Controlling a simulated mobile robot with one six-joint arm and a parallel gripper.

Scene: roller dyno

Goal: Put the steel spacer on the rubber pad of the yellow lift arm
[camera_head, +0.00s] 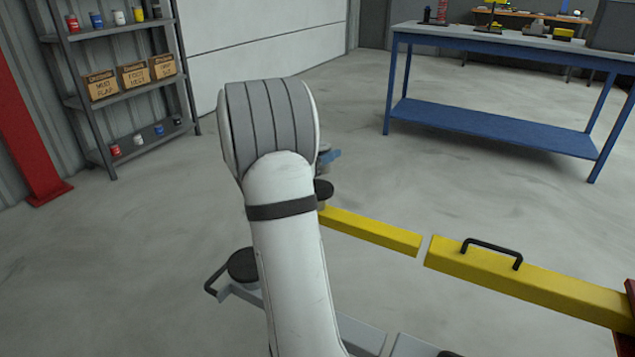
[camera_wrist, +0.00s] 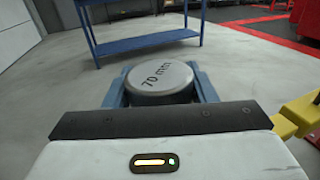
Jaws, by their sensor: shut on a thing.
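The steel spacer (camera_wrist: 160,80) is a grey round disc marked "70 mm", seen in the wrist view. My gripper (camera_wrist: 161,84) is shut on it, with a blue finger on each side. In the head view my arm hides most of the gripper; a bit of blue finger (camera_head: 331,157) shows past its right side. The yellow lift arm (camera_head: 372,231) runs from lower right toward my arm. Its black rubber pad (camera_head: 323,188) is at the near left end, partly hidden by my arm and just below the gripper in the picture. The yellow arm also shows at the right of the wrist view (camera_wrist: 301,112).
A grey lift arm with another black pad (camera_head: 243,265) lies at lower left. A black handle (camera_head: 491,250) stands on the yellow arm. A blue workbench (camera_head: 490,120) is at back right, a shelf (camera_head: 122,95) at left. The floor between is clear.

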